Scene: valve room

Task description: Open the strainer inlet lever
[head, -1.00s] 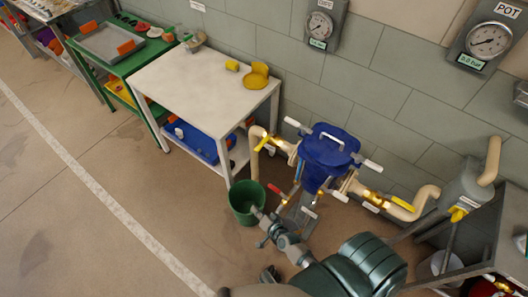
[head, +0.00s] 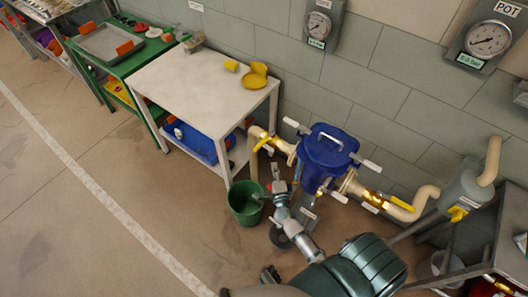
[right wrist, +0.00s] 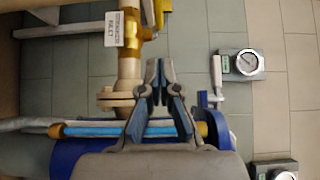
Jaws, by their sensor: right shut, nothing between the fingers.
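The blue strainer (head: 325,150) stands between beige pipes in the head view. The yellow strainer inlet lever (head: 260,144) is on the pipe at its left. In the right wrist view, a white tag reading strainer inlet (right wrist: 114,28) hangs by the brass valve, and part of the yellow lever (right wrist: 164,16) shows at the top. My right gripper (head: 279,181) is shut and empty, below and right of the lever and apart from it. Its fingertips (right wrist: 159,66) show near the pipe flange in the right wrist view. My left gripper is not in view.
A green bucket (head: 245,207) stands on the floor beside my right gripper. A white table (head: 190,85) with yellow items is at the left. A second yellow lever (head: 400,203) is on the right pipe. Gauges (head: 320,25) hang on the wall. The floor at left is clear.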

